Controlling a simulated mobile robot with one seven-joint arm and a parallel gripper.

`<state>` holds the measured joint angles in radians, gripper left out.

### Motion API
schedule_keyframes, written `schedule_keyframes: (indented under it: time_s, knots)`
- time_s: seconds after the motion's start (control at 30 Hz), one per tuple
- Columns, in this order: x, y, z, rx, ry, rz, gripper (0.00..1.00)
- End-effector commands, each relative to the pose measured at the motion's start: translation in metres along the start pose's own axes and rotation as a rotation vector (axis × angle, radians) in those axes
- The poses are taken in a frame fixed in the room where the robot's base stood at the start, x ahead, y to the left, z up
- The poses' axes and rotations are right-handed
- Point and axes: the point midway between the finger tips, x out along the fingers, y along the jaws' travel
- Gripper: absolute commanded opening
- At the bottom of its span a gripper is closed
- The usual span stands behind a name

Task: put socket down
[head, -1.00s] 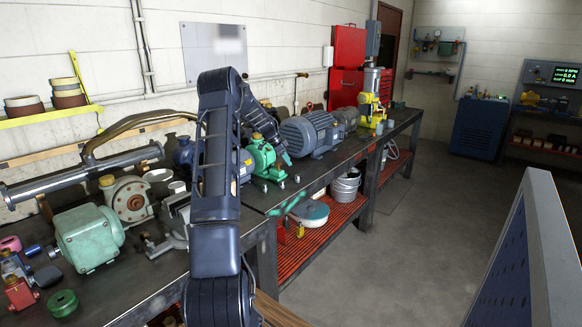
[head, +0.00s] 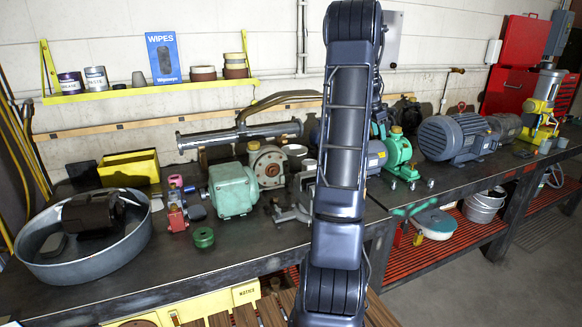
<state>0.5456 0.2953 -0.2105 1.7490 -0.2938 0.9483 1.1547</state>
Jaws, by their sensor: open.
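I cannot make out a socket for certain in the head view. A short green round piece with a dark top (head: 203,238) lies near the front of the bench (head: 270,245), left of my arm. My gripper (head: 379,128) shows only in part, small and dark, just right of my raised arm and beside the green pump (head: 398,150). It is open. My arm hides much of it, and I see nothing held.
A round metal pan (head: 45,262) holding a dark motor stands at the left. A yellow bin (head: 130,168), a light green motor (head: 233,190) and a large grey-blue motor (head: 450,138) crowd the bench. The front strip has some bare room.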

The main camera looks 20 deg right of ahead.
Motion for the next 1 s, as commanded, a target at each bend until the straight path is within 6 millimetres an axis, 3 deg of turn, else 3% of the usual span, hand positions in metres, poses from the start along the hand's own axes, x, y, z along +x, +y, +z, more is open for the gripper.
schedule_keyframes:
  time_s: [0.03, 0.2, 0.5, 0.8, 1.0]
  knots:
    - [-0.019, 0.003, 0.018, -0.049, -0.008, -0.025, 0.48]
    - [-0.070, 0.020, 0.077, -0.230, -0.037, -0.100, 0.48]
    - [-0.144, 0.070, 0.179, -0.559, -0.065, -0.235, 0.48]
    - [-0.191, 0.142, 0.269, -0.894, -0.061, -0.370, 0.48]
    - [-0.206, 0.198, 0.322, -1.120, -0.041, -0.457, 0.48]
